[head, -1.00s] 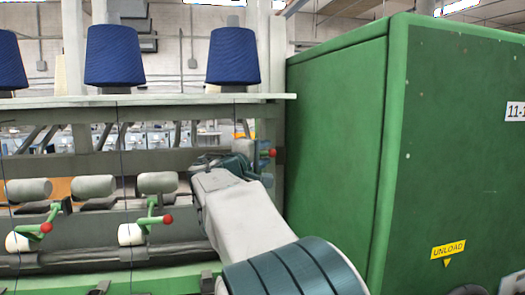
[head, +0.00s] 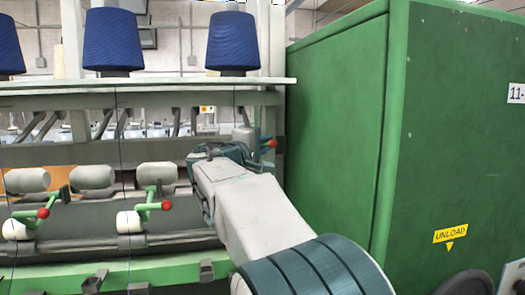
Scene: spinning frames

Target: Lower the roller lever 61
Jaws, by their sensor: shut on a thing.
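A lever with a red ball end (head: 271,143) shows at the right end of the machine, beside the green cabinet. Its ball sits higher than those of the other levers. My gripper (head: 250,146) is at this lever, shut on it, with the red ball showing just right of it. My wrist and arm hide the rest of the lever, its roller and most of the fingers. No number 61 can be read.
Two green levers with red balls (head: 166,205) (head: 43,213) sit lower by white rollers to the left. Blue yarn cones (head: 232,42) stand on the shelf (head: 160,86) above. The green cabinet (head: 338,130) closes off the right side.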

